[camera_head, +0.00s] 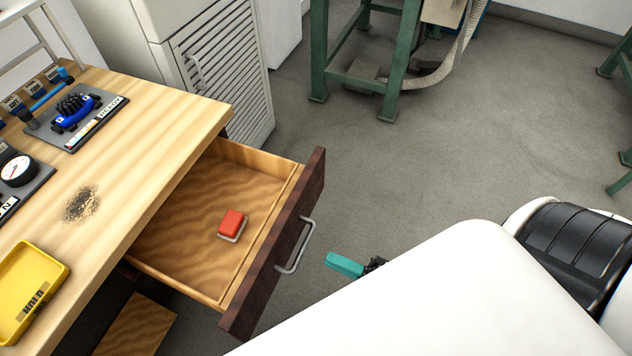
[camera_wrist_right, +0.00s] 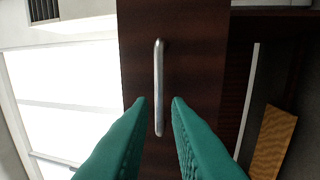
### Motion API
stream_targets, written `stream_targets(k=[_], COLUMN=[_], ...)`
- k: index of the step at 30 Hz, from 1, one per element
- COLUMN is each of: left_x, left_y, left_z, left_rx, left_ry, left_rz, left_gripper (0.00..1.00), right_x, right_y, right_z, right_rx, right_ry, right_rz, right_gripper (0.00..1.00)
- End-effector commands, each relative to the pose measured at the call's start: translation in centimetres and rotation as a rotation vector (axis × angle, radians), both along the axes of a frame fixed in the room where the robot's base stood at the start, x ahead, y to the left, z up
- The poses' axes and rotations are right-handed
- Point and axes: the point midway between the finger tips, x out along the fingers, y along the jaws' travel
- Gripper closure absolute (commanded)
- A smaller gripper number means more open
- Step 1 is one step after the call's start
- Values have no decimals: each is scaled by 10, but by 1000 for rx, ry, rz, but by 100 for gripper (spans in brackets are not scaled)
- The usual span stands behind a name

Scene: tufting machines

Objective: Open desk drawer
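The desk drawer (camera_head: 180,255) is pulled out of the wooden desk (camera_head: 165,120), its inside showing. Its dark wood front (camera_head: 262,290) carries a silver bar handle (camera_head: 296,246). In the right wrist view the handle (camera_wrist_right: 159,70) stands upright against the dark front (camera_wrist_right: 195,60), in line with the gap between the fingers. My right gripper (camera_head: 345,264) has teal fingers and sits just outside the handle, a small gap apart in the head view. In the right wrist view the right gripper (camera_wrist_right: 158,102) is open and empty. My left gripper is out of view.
A red block (camera_head: 232,223) with a pale base lies in the drawer. A yellow tray (camera_head: 28,290) and a blue tool (camera_head: 75,112) are on the desk. A louvred cabinet (camera_head: 220,75) stands behind; a green frame (camera_head: 395,60) stands farther back. The grey floor between is clear.

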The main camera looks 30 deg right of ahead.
Motion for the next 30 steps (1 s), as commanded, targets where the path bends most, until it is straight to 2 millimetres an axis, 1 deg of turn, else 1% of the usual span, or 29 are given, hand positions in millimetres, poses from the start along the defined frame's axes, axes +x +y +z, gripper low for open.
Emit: stream_targets(k=[1, 3, 6, 9, 15, 23, 26, 28, 30], left_x=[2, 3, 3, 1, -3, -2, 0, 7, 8], left_y=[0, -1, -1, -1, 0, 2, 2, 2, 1], left_z=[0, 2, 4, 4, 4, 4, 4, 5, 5], left_rx=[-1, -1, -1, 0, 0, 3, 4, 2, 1], left_ry=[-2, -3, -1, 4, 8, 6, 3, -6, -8], left_rz=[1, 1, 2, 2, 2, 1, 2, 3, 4], left_gripper=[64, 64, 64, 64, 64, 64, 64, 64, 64], right_x=[-9, -17, -26, -30, -32, -32, -32, -31, -28], right_y=[-6, -12, -19, -22, -23, -23, -23, -23, -22], right_z=[-3, -5, -7, -7, -7, -7, -7, -8, -15], right_rx=[-2, -3, -3, -1, 0, 0, 0, -5, -40], right_ry=[3, 2, 2, -1, -1, -1, -1, -1, -1], right_rz=[1, 1, 0, 0, 0, 0, 0, -2, -12], right_gripper=[84, 84, 84, 84, 84, 84, 84, 84, 84])
